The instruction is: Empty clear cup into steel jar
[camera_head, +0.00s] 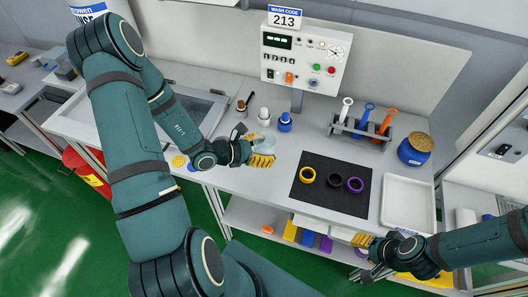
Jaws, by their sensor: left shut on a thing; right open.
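My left gripper (261,154), with yellow finger pads, is shut on a small clear cup (266,141) near the front left of the worktop. The cup is small and partly hidden by the fingers; I cannot tell its contents or its exact tilt. I cannot make out a steel jar; it may be hidden or too small to tell. My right gripper (364,256) is open and empty, low in front of the bench's front edge.
Behind the cup stand a white bottle (263,114) and a blue bottle (285,122). A dark mat (330,201) carries three rings. A tool rack (362,134), a blue pot (416,153) and a white tray (407,201) fill the right. The control panel (305,65) stands behind.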

